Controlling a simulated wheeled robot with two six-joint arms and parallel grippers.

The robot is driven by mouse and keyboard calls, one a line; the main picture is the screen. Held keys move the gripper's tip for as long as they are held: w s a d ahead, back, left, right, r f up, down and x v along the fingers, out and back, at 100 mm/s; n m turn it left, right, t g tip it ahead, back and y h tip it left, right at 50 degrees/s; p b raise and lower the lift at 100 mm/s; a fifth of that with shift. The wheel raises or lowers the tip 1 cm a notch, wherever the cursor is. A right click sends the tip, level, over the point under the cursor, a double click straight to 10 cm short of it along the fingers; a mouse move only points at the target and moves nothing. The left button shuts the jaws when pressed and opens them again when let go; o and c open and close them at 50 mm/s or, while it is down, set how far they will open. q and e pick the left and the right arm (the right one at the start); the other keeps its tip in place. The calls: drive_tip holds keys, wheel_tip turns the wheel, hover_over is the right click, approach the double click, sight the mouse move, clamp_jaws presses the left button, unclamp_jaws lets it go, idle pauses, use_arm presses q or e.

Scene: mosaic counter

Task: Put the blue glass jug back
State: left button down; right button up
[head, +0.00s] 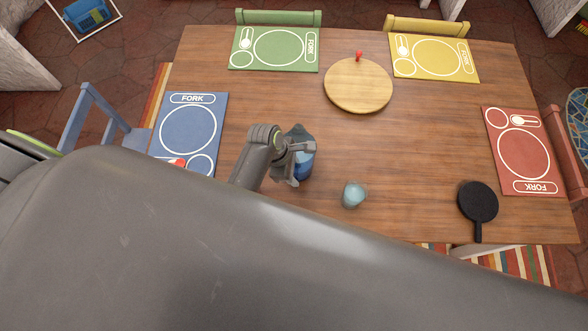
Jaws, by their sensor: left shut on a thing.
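The blue glass jug (304,165) is over the left half of the wooden table in the head view. My left gripper (297,160) is shut on it. The gripper covers part of the jug, so its handle and base are hard to make out. I cannot tell whether the jug touches the table. My right gripper is not in view.
A pale blue glass (353,194) stands right of the jug. A black pan (478,202) lies at the right, near a red placemat (524,152). A round wooden board (358,86) is at the back, and a blue placemat (188,132) at the left. The table's middle (400,150) is clear.

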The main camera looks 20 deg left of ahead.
use_arm(q)
drive_tip(key=c, duration=0.8)
unclamp_jaws()
drive_tip(key=b+v, duration=0.1)
drive_tip(key=v, duration=1.1)
drive_tip(key=shift+b, duration=0.4)
